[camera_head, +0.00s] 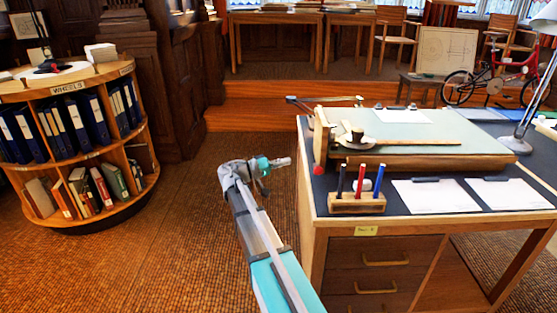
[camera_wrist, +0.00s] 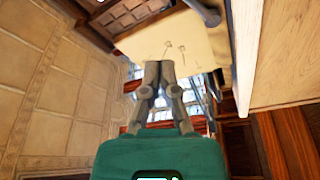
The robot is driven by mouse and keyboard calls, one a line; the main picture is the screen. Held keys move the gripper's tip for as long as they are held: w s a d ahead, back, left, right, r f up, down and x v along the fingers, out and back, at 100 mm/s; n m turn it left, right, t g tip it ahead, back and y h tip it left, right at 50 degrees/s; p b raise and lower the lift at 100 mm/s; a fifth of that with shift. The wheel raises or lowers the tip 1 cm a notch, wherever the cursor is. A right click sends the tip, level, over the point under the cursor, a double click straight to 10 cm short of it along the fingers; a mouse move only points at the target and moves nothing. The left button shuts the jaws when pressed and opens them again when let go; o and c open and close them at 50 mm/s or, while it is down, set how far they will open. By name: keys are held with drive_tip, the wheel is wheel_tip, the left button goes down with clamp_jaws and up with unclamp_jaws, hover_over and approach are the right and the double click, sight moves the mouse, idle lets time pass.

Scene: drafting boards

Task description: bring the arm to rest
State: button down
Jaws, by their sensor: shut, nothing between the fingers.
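My gripper (camera_head: 284,162) is held in the air over the brown floor, to the left of the drafting desk (camera_head: 345,232). It points right, towards the desk. In the wrist view the two grey fingers (camera_wrist: 159,66) lie together, with nothing held between them. The teal body of my gripper fills the bottom of that view.
A round bookcase (camera_head: 72,88) with blue binders stands at the left. The desk bears a green drafting board (camera_head: 440,140), a wooden block (camera_head: 345,205) with pens, and white sheets (camera_head: 436,196). A wooden step (camera_head: 250,117) lies behind. Brown floor (camera_head: 150,255) is open at left.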

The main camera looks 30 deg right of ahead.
drive_tip(key=s+a+f+n+t+y, duration=0.1)
drive_tip(key=s+a+f+n+y, duration=0.1)
drive_tip(key=s+a+f+y, duration=0.45)
drive_tip(key=s+a+f+n+t+y, duration=0.2)
drive_tip(key=s+f+n+y, duration=0.1)
drive_tip(key=f, duration=0.6)
drive_tip(key=s+a+f+n+y, duration=0.1)
drive_tip(key=s+a+f+y, duration=0.15)
drive_tip(key=a, duration=0.25)
drive_tip(key=s+a+f+n+t+y, duration=0.1)
drive_tip(key=s+a+y, duration=0.25)
drive_tip(key=a, duration=0.25)
drive_tip(key=s+a+f+n+y, duration=0.1)
drive_tip(key=s+a+f+y, duration=0.15)
drive_tip(key=a+y, duration=0.2)
wheel_tip(320, 180, up, 31)
drive_tip(key=h+p, duration=0.1)
drive_tip(key=p, duration=3)
drive_tip(key=shift+a+r, duration=0.2)
